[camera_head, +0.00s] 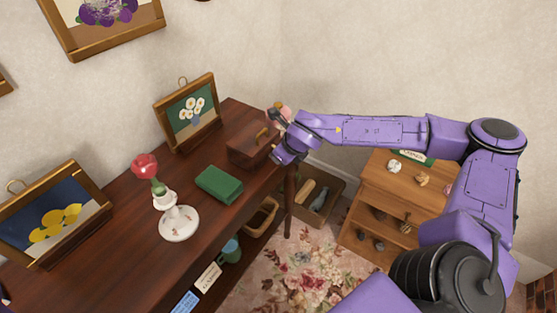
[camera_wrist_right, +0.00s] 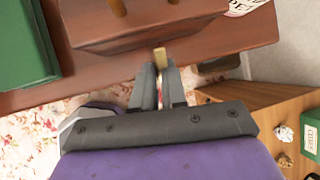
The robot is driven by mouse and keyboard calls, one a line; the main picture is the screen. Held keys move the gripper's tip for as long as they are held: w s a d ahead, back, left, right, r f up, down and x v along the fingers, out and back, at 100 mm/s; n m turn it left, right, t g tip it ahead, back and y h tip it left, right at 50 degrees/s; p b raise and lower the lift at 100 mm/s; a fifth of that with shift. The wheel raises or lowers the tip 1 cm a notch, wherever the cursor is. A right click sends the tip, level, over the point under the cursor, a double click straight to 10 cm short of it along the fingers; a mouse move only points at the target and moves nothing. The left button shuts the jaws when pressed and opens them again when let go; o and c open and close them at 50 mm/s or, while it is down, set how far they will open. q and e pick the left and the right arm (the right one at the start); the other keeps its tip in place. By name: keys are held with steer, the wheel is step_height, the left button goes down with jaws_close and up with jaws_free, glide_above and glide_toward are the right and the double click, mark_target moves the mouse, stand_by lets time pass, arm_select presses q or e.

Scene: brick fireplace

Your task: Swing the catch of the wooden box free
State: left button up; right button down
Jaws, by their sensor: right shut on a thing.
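The wooden box (camera_head: 250,148) is a small dark brown box with a brass handle on top, at the far end of the dark wooden table. In the right wrist view the box (camera_wrist_right: 130,38) is at the top, and its small brass catch (camera_wrist_right: 160,55) sticks out from the near side. My right gripper (camera_wrist_right: 160,74) is shut on the catch, with its fingertips close to the box's side. In the head view my right arm comes in from the right and its wrist hides the catch.
A green book (camera_head: 219,184) lies on the table (camera_head: 118,222) left of the box. A wooden shelf unit (camera_head: 385,190) with small objects stands below my right arm.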

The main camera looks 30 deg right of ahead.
arm_select(q)
steer(key=shift+f+b, duration=1.4)
steer(key=shift+f, duration=0.4)
arm_select(e)
steer(key=shift+s+f+t+y, duration=0.15)
steer(key=shift+f+t+y, duration=0.15)
steer(key=shift+f+t, duration=0.5)
steer(key=shift+r, duration=0.25)
steer(key=c, duration=1.2)
jaws_free()
steer(key=shift+o, duration=0.2)
arm_select(q)
steer(key=shift+r+p, duration=0.6)
steer(key=shift+p, duration=0.05)
arm_select(e)
steer(key=v, duration=1)
steer(key=shift+s, duration=0.35)
steer(key=shift+d+r, duration=0.1)
steer(key=shift+r, duration=0.05)
